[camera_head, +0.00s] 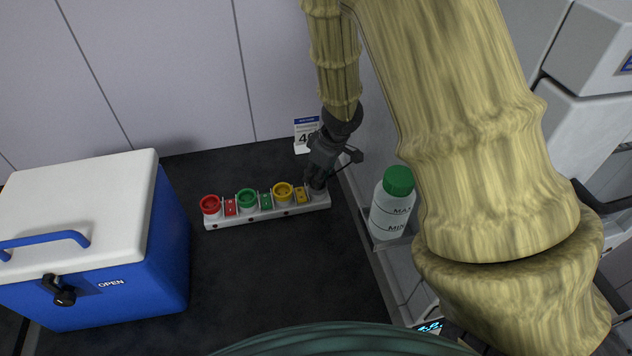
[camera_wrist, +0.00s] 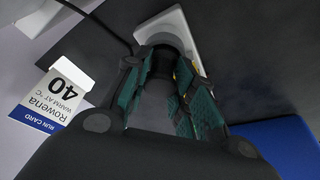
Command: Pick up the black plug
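The black plug (camera_wrist: 166,43) shows dark between my fingertips in the wrist view, at the end of a white socket strip (camera_wrist: 179,22). A black cable runs up and left beside it. In the head view, the strip (camera_head: 268,213) lies on the dark worktop, and my gripper (camera_head: 316,182) points down at its right end, hiding most of the plug. In the wrist view, my gripper (camera_wrist: 167,66) has its green-padded fingers on either side of the plug. I cannot tell whether the pads touch it.
Red (camera_head: 210,204), green (camera_head: 247,197) and yellow (camera_head: 283,192) round sockets line the strip. A run card (camera_head: 306,130) stands behind its right end. A green-capped bottle (camera_head: 392,206) is to the right, a blue cooler box (camera_head: 170,240) to the left. The front worktop is clear.

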